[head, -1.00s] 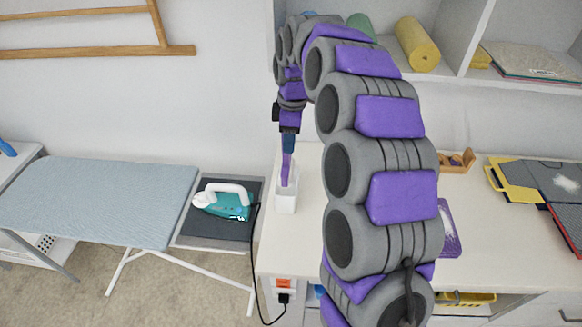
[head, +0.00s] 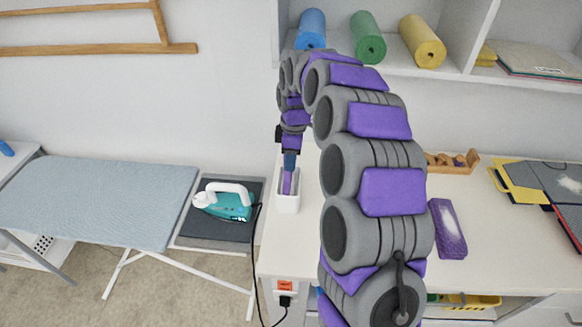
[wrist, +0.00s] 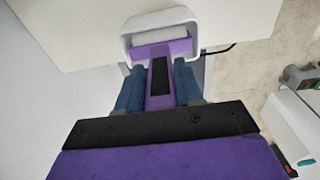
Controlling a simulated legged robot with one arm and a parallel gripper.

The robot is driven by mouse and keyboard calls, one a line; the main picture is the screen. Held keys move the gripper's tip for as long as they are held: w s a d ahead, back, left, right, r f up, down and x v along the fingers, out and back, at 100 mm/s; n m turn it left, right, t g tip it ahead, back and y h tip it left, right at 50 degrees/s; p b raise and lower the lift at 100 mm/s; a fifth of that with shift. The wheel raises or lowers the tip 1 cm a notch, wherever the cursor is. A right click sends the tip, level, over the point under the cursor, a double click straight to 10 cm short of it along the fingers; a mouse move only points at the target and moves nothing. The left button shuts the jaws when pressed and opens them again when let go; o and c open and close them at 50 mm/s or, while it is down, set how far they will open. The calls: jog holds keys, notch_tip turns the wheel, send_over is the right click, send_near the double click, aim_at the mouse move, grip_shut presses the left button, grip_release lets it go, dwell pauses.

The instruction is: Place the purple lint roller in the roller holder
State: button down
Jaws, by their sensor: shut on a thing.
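The purple lint roller (head: 288,182) hangs head-down from my gripper (head: 290,163), with its lower part inside the mouth of the white roller holder (head: 288,204). The holder stands upright near the left end of the white counter. In the wrist view my gripper's blue fingers (wrist: 159,90) are shut on the purple handle (wrist: 160,100). The white roller head (wrist: 160,36) lies within the rim of the holder (wrist: 128,43). How deep the roller sits, and whether it touches the bottom, is hidden.
A teal iron (head: 228,205) rests on the dark pad at the end of the ironing board (head: 95,200), left of the counter. A purple box (head: 447,228), a wooden rack (head: 452,162) and folders (head: 540,185) lie to the right. A shelf with rolled mats (head: 368,38) is above.

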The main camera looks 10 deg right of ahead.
aim_at(291, 177)
jog(key=f, duration=0.3)
jog(key=shift+d+f+b, duration=0.25)
jog(key=shift+b, duration=0.15)
jog(key=shift+r, duration=0.1)
jog(key=c, duration=0.7)
grip_release()
jog(key=shift+a, duration=0.1)
jog(key=shift+c, duration=0.2)
notch_tip(291, 177, up, 12)
jog(key=p, duration=0.3)
jog(key=shift+s+d, duration=0.25)
jog(key=shift+d, duration=0.15)
